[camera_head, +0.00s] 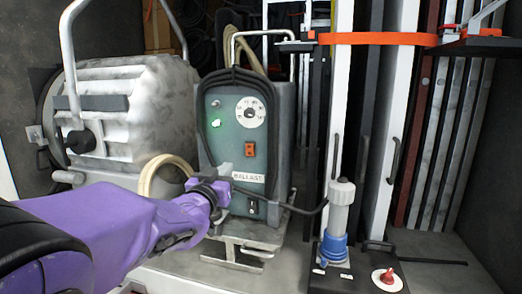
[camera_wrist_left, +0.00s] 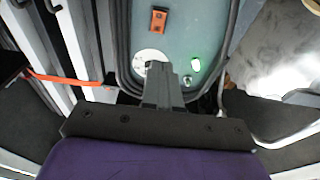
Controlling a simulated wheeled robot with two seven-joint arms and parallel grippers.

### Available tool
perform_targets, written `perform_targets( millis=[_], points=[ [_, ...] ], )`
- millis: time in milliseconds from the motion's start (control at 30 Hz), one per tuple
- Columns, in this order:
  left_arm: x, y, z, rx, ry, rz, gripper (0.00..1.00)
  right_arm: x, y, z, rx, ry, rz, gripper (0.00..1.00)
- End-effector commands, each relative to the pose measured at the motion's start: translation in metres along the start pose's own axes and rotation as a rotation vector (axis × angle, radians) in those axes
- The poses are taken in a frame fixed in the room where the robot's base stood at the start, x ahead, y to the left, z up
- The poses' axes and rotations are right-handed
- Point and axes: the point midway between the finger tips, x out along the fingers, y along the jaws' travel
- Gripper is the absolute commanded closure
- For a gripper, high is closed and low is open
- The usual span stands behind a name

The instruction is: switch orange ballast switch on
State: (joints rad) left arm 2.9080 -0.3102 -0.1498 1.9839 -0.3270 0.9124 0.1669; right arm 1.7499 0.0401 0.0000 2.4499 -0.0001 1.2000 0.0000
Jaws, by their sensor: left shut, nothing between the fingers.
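The orange ballast switch (camera_head: 249,149) is a small upright rectangle on the grey-green front panel of the ballast box (camera_head: 228,130), below a white dial (camera_head: 250,112). It also shows in the left wrist view (camera_wrist_left: 158,20), near the top edge. My left gripper (camera_head: 224,170) is shut and empty, in front of the panel, lower and left of the switch in the head view. In the left wrist view its closed fingers (camera_wrist_left: 158,68) cover part of the dial, apart from the switch in the picture. Whether they touch the panel I cannot tell. My right gripper is not in view.
A green light (camera_head: 216,122) glows on the panel. A large grey lamp housing (camera_head: 130,110) stands at the left, with a cable loop (camera_head: 152,172) beside my arm. White posts with an orange strap (camera_head: 375,39) and a grey-blue connector (camera_head: 338,215) stand at the right.

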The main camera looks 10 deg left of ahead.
Motion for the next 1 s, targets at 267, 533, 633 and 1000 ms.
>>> perform_targets(
  millis=[267,533,633,1000],
  points=[
    [0.027,0.0,-0.002,0.0,-0.003,0.001,1.0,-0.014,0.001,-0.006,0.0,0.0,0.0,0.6],
    [0.086,0.0,-0.004,-0.002,-0.003,0.0,1.0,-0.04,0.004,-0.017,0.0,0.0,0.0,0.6],
    [0.107,0.0,-0.003,-0.002,-0.003,0.0,1.0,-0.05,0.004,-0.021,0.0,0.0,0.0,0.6],
    [0.14,-0.001,0.001,-0.001,-0.002,-0.002,1.0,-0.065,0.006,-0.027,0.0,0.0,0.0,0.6]
  ],
)
